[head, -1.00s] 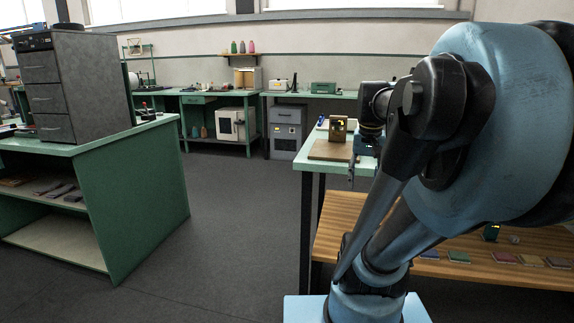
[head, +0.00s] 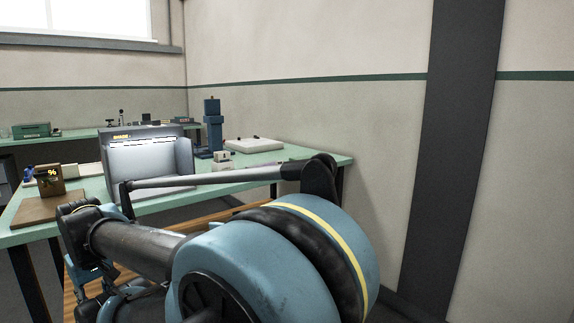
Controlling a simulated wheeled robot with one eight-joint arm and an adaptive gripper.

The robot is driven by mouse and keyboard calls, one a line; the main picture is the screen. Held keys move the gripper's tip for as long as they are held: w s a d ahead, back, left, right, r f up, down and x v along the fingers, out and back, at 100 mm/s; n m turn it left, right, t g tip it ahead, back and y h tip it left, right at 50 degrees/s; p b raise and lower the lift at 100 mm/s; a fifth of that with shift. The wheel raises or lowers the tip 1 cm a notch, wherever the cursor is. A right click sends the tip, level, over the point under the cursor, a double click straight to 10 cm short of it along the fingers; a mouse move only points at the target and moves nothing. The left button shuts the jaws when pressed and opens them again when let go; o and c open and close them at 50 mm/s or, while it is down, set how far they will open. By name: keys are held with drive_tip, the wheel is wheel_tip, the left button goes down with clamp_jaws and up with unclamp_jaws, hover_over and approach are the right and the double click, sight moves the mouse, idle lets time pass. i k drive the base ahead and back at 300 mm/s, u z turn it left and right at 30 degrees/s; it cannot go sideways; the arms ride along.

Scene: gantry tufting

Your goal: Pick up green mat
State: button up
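No green mat can be made out in the head view. The wooden lower shelf (head: 218,214) shows only as strips beneath the green-topped table (head: 245,181); my arm covers most of it. My gripper (head: 84,272) is at the lower left, in front of the table's near edge. It is small, dark and partly hidden by my own arm links. I cannot tell whether its fingers are open or shut, or whether they hold anything.
The table carries a brown board (head: 40,210), a brown box with a yellow display (head: 48,180), a grey machine (head: 150,165), a blue upright device (head: 212,130) and a flat white device (head: 254,145). A dark pillar (head: 450,150) and wall close off the right.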

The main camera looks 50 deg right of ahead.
sight(309, 156)
drive_tip(key=z, duration=2.15)
